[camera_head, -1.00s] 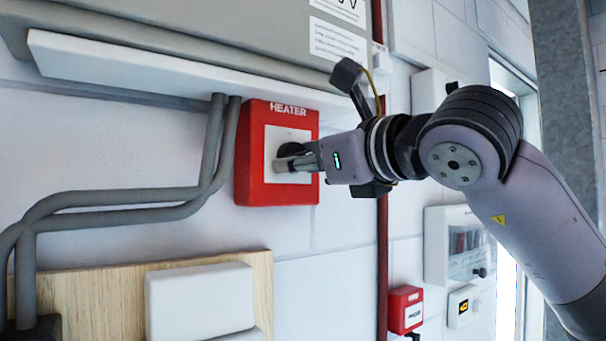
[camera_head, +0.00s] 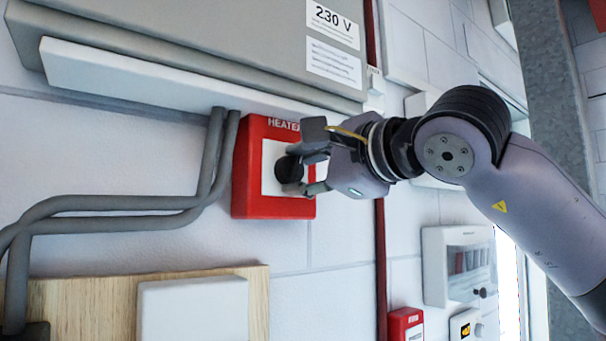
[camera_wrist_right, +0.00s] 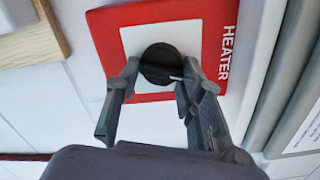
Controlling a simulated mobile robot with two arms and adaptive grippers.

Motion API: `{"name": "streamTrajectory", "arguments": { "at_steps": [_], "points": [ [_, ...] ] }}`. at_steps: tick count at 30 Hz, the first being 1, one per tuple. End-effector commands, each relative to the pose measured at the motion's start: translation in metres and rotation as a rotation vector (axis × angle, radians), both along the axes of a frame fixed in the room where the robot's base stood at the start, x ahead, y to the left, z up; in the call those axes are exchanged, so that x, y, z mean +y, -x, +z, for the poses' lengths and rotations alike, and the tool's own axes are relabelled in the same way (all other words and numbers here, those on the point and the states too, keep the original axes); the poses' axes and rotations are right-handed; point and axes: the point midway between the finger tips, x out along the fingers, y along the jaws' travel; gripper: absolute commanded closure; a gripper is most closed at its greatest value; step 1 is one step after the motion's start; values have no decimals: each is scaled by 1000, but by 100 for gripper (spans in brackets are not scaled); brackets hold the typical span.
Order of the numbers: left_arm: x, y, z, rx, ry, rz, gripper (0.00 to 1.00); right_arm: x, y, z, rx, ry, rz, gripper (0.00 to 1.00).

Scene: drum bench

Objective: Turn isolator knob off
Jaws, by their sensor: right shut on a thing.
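The isolator is a red box (camera_head: 247,187) marked HEATER on the wall, with a white face plate (camera_head: 270,160) and a round black knob (camera_head: 289,169). My right gripper (camera_head: 300,171) reaches it from the right, with one finger above the other in the head view. In the right wrist view, the gripper's fingers (camera_wrist_right: 161,71) flank the knob (camera_wrist_right: 160,62) and are shut on it. A small pale mark on the knob points roughly toward the HEATER label side. The fingers partly hide the knob's edges. My left gripper is not in view.
A grey cabinet (camera_head: 190,40) labelled 230 V and a white ledge (camera_head: 160,85) sit above the box. Grey conduits (camera_head: 100,203) run to its left. A wooden board (camera_head: 80,300) with a white box (camera_head: 192,308) is below. A red pipe (camera_head: 381,260) runs behind my wrist.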

Motion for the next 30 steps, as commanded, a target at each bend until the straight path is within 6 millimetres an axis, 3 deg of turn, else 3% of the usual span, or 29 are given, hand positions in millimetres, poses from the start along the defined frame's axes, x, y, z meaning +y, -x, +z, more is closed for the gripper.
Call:
{"name": "streamTrajectory", "arguments": {
  "at_steps": [13, 30],
  "points": [
    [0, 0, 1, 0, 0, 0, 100, 0, 0, 2, -168, 231, 0, 92],
    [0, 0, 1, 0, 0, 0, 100, 0, 0, 1, -208, 289, 1, 92]
  ]
}}
